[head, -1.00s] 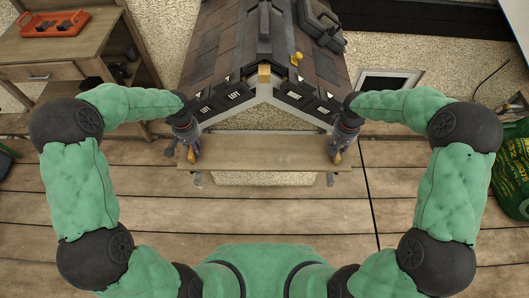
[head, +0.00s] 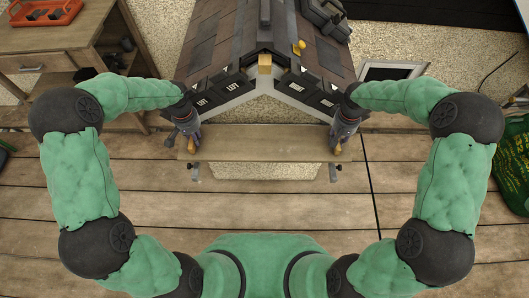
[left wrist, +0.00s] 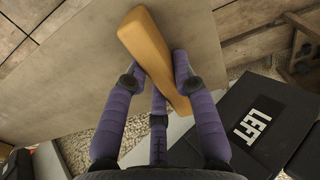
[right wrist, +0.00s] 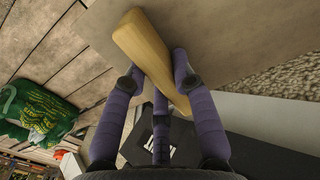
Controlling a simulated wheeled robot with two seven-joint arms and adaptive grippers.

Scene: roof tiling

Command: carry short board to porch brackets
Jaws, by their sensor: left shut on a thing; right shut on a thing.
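The short board (head: 265,149), flat and grey-brown, lies level across the front of the small roof, below its gable. Its surface fills much of the left wrist view (left wrist: 75,75) and the right wrist view (right wrist: 235,35). My left gripper (head: 189,141) is shut on a wooden handle (left wrist: 148,40) at the board's left end. My right gripper (head: 337,141) is shut on a matching handle (right wrist: 143,40) at its right end. Grey metal brackets (head: 195,173) (head: 333,173) show below the board's front edge. Whether the board touches them cannot be told.
The tiled small roof (head: 225,45) stands just behind the board, with black panels along its gable. A wooden workbench (head: 75,40) with an orange tray (head: 45,12) stands at left. A green bag (head: 512,160) lies at right. The plank deck (head: 265,215) in front is clear.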

